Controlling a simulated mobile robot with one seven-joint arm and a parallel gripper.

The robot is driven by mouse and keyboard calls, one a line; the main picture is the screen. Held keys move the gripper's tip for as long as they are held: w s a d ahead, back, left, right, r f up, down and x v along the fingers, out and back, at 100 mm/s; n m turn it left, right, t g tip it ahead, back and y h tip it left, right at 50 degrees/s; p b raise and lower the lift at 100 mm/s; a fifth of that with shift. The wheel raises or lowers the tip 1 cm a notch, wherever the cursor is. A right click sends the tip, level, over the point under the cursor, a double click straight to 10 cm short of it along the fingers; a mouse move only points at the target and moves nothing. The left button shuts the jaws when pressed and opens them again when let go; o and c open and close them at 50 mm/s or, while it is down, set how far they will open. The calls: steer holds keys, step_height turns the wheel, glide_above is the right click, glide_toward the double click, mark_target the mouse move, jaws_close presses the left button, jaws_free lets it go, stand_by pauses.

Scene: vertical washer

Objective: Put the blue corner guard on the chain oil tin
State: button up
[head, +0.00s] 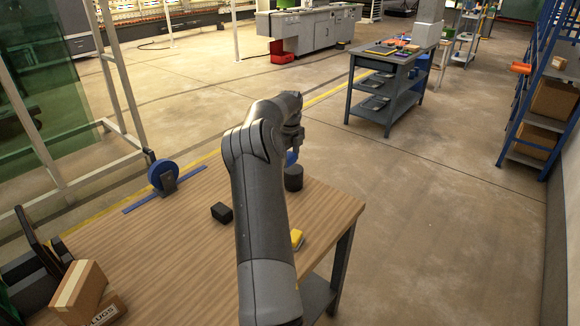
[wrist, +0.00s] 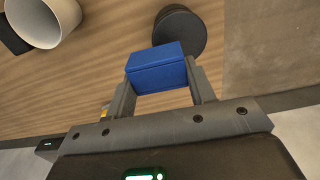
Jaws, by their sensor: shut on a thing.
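The blue corner guard (wrist: 158,72) is a blue block between the two fingers of my gripper (wrist: 160,84) in the wrist view. My gripper is shut on it. In the head view a bit of the guard's blue (head: 291,158) shows beside my arm, just above the dark cylinder. That dark grey cylinder, which looks like the chain oil tin (head: 293,178), stands near the table's right edge. In the wrist view the tin (wrist: 181,28) lies just beyond the guard, partly covered by it. I cannot tell whether they touch. My arm hides most of my gripper in the head view.
A pale cup (wrist: 42,22) stands left of the tin in the wrist view. On the wooden table (head: 170,255) are a black block (head: 222,212), a yellow item (head: 297,239), a blue disc (head: 163,174) and a cardboard box (head: 80,287). The table's edge is close to the tin.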

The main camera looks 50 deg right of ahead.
mark_target(290, 173)
steer(key=shift+f, duration=1.95)
steer(key=shift+f, duration=0.15)
steer(key=o, duration=0.9)
steer(key=shift+o, duration=0.2)
step_height(290, 173, up, 12)
steer(key=shift+r, duration=0.25)
